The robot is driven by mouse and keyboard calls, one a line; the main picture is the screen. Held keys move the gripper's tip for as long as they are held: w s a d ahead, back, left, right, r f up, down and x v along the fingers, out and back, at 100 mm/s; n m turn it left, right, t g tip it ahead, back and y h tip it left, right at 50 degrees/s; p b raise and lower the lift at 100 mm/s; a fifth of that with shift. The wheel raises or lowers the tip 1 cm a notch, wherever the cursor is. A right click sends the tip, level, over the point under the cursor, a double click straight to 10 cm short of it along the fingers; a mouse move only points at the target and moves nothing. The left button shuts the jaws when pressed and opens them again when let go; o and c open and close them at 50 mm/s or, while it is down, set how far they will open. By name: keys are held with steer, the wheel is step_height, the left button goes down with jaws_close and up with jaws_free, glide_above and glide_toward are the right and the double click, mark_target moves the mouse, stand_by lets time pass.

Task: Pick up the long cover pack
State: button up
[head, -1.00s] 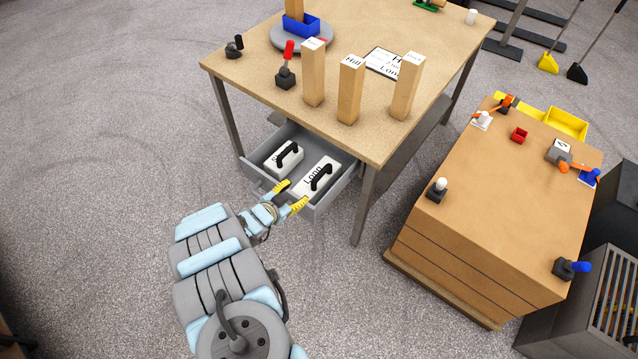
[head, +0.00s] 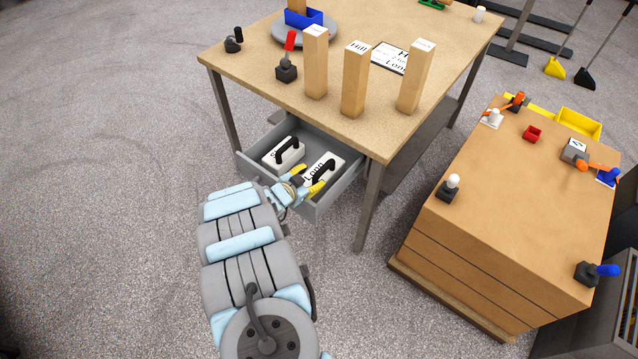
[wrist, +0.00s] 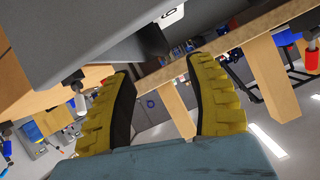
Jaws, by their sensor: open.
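The long cover pack (head: 316,165) is a white block labelled "Long" with a black arched handle. It lies in the right part of the open grey drawer (head: 345,188) under the table. My gripper (head: 307,179) is open at the near end of this pack, with its yellow fingers apart and nothing seen between them. One finger overlaps the drawer's interior in the head view; whether it touches the pack I cannot tell. The wrist view also shows both fingers of my gripper (wrist: 160,72) spread, with a grey surface at upper left.
A second white pack (head: 276,154) with a black handle lies left of the long one in the drawer. The wooden table (head: 260,95) overhangs the drawer and carries several wooden posts. A wooden cabinet (head: 520,205) stands to the right. Open floor lies to the left.

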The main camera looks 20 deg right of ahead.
mark_target(321, 171)
steer(key=shift+b+x, duration=1.55)
steer(key=shift+x, duration=2.15)
jaws_close()
